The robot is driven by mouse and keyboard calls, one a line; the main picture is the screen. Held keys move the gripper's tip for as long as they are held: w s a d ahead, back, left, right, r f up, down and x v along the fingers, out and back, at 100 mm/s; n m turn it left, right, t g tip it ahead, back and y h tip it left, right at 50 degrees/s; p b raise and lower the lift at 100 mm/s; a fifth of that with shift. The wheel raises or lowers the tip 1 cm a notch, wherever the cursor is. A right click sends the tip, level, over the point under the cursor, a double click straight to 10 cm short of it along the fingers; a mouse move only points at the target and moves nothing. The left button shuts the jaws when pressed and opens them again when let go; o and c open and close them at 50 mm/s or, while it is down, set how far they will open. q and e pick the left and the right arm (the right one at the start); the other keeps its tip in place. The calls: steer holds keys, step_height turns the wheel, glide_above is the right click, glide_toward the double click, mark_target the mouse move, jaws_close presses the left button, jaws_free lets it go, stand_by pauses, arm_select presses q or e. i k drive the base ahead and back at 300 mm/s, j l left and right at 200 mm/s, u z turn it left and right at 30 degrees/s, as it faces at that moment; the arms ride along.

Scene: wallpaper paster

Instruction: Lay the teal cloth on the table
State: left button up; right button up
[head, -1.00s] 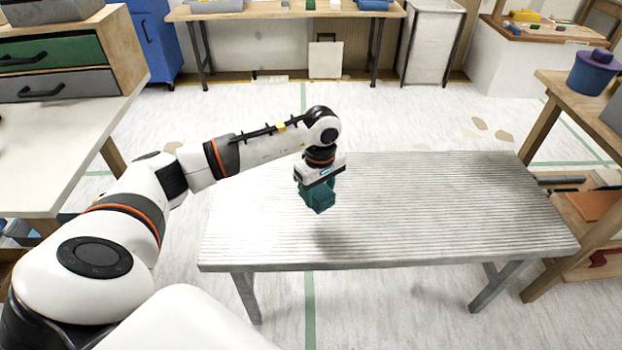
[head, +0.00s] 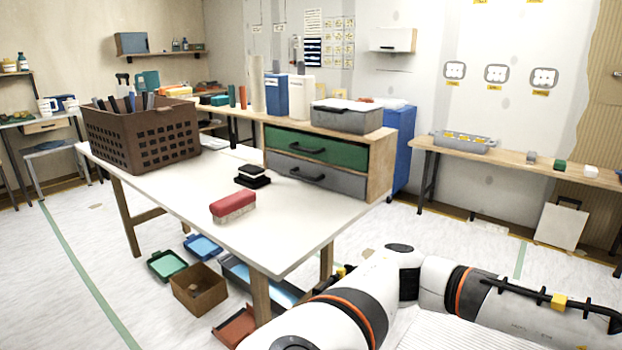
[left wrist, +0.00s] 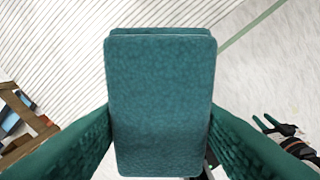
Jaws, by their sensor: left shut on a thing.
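The ribbed pale table (left wrist: 60,45) lies beneath, at the upper left of the wrist view; a small part of the table (head: 425,335) shows at the bottom of the head view, beside my arm. My right gripper (left wrist: 266,122), small at the wrist view's lower right, has green fingers that look apart and empty.
A white workbench (head: 170,185) stands at left with a brown crate (head: 145,140), a red-topped brush (head: 233,206) and a drawer unit (head: 380,160). Trays and a box (head: 198,290) lie beneath it. A wooden bench (head: 510,165) runs along the back right wall.

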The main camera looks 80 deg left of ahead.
mark_target(267, 231)
steer(key=k+j+u, duration=0.45)
steer(key=j+u, duration=0.3)
